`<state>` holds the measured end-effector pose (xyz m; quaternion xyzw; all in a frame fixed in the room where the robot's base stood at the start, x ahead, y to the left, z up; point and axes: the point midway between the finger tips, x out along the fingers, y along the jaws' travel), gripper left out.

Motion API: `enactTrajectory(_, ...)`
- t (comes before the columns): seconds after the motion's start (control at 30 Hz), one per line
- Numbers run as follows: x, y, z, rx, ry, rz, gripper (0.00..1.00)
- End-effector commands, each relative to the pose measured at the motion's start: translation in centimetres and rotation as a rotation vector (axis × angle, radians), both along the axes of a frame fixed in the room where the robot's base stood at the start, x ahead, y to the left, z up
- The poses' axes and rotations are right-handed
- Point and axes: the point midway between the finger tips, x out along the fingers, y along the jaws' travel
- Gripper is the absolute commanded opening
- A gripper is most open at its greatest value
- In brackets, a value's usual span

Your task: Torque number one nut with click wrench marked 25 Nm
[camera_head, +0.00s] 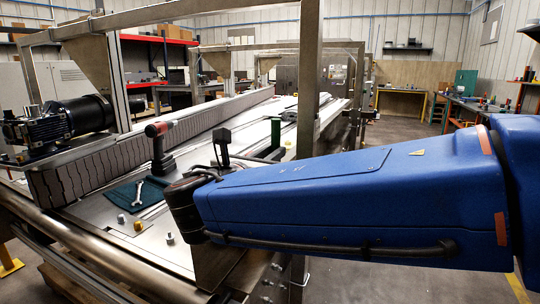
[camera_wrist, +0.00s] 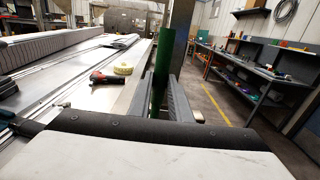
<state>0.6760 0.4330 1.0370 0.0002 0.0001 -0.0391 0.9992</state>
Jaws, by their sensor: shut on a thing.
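My gripper (camera_wrist: 158,88) is shut on a dark green upright bar (camera_wrist: 160,72) in the wrist view; it looks like a tool handle, but no marking is readable. In the head view a green upright piece (camera_head: 276,131) shows above my blue arm and may be the same thing; my fingers are hidden there. Several small bolt or nut heads stand on the light plate: a grey one (camera_head: 121,218), a yellow one (camera_head: 138,225) and another grey one (camera_head: 170,238). I cannot read any number on them.
A silver spanner (camera_head: 139,194) lies on a teal cloth (camera_head: 122,196). A yellow roll (camera_wrist: 122,68) and a red-black tool (camera_wrist: 104,78) lie on the conveyor. A steel post (camera_head: 309,75) rises close to my arm.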

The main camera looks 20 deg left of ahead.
Motion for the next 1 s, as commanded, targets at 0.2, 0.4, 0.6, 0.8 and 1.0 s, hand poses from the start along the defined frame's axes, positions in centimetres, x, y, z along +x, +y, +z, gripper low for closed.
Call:
enactTrajectory(0.2, -0.02, -0.01, 0.05, 0.001, -0.001, 0.0, 0.0)
enactTrajectory(0.4, -0.02, 0.03, 0.05, 0.0, -0.001, 0.0, 0.0)
enactTrajectory(0.6, 0.05, 0.02, 0.05, 0.0, -0.001, 0.0, 0.0)
enactTrajectory(0.8, 0.45, -0.01, 0.05, 0.0, -0.001, -0.001, 0.0)
enactTrajectory(1.0, 0.93, -0.03, 0.04, 0.0, -0.001, -0.001, 0.0)
